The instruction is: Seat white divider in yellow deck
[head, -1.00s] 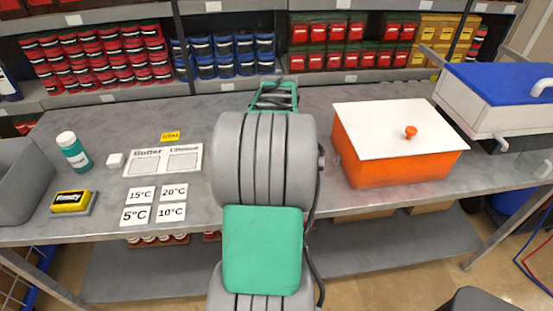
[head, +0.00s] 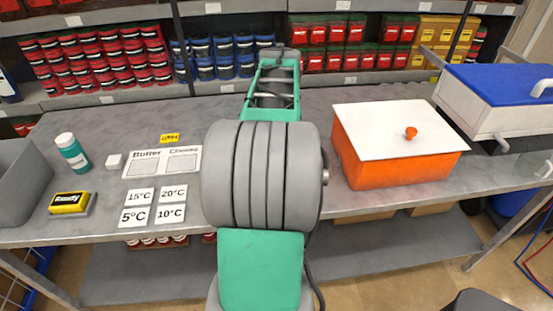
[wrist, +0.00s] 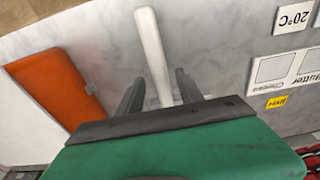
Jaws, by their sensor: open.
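A long white bar, which looks like the white divider (wrist: 149,38), lies on the grey table in the wrist view. My gripper (wrist: 160,77) is open, with one dark finger on each side of the bar's near part. No grip on it shows, and its near end is hidden by my gripper body. In the head view my arm hides the bar and the fingers. I cannot surely pick out the yellow deck. A yellow and black block marked "Ready" (head: 69,202) sits at the table's left, and a small yellow tag (head: 170,138) lies behind the white label card.
An orange box with a white lid (head: 400,145) stands right of my arm. A white label card (head: 162,161), temperature cards (head: 153,204), a green bottle (head: 72,151) and a grey bin (head: 22,185) are on the left. Stocked shelves line the back.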

